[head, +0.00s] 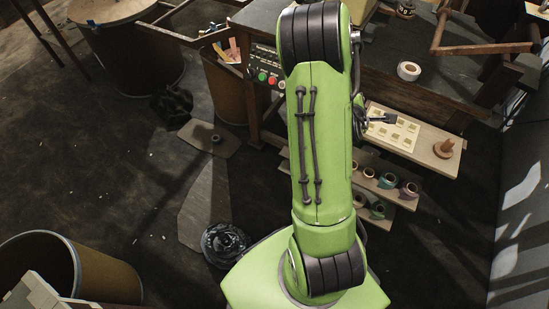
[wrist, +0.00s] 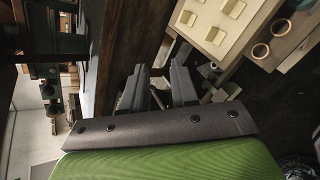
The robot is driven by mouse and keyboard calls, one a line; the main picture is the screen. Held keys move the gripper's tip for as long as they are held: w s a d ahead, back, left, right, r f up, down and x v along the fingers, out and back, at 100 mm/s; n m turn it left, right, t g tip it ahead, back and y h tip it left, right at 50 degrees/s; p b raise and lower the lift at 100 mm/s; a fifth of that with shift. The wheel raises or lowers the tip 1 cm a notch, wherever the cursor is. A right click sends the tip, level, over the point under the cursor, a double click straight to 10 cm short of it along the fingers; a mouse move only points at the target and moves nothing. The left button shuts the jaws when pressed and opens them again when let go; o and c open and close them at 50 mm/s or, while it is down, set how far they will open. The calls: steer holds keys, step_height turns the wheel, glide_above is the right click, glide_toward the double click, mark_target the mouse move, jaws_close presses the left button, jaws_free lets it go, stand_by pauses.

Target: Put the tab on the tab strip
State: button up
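A pale wooden board (head: 437,152) with several cream square tabs (head: 408,126) on it juts out at the bench front; I take it to be the tab strip. It also shows in the wrist view (wrist: 249,33), at the upper right. I cannot tell which tab the task means. My gripper (head: 391,118) is by the left part of the board in the head view. A small pale piece (wrist: 222,93) shows right of the fingers, partly hidden.
A wooden peg (head: 444,147) stands on the board's right end. Shelves below hold several tape rolls (head: 387,181). A white roll (head: 408,71) lies on the dark bench. A button panel (head: 266,78) is left of my arm.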

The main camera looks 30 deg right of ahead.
steer(key=w+a+r+m+t+y, duration=0.1)
steer(key=w+a+r+m+y, duration=0.25)
steer(key=a, duration=0.55)
steer(key=w+a+r+m+t+y, duration=0.1)
steer(key=a+r+m+y, duration=0.25)
steer(key=a+r, duration=0.4)
steer(key=s+a+r+m+y, duration=0.2)
steer(key=s+a, duration=0.5)
steer(key=a, duration=0.2)
steer(key=s+a+r+m+g+y, duration=0.1)
steer(key=s+a+r+m, duration=0.1)
steer(key=s+a, duration=0.5)
steer(key=a+r, duration=0.1)
steer(key=a, duration=0.2)
steer(key=shift+s+m+g+y, duration=0.25)
steer(key=shift+m+g+y, duration=0.05)
steer(key=shift+m+y, duration=0.1)
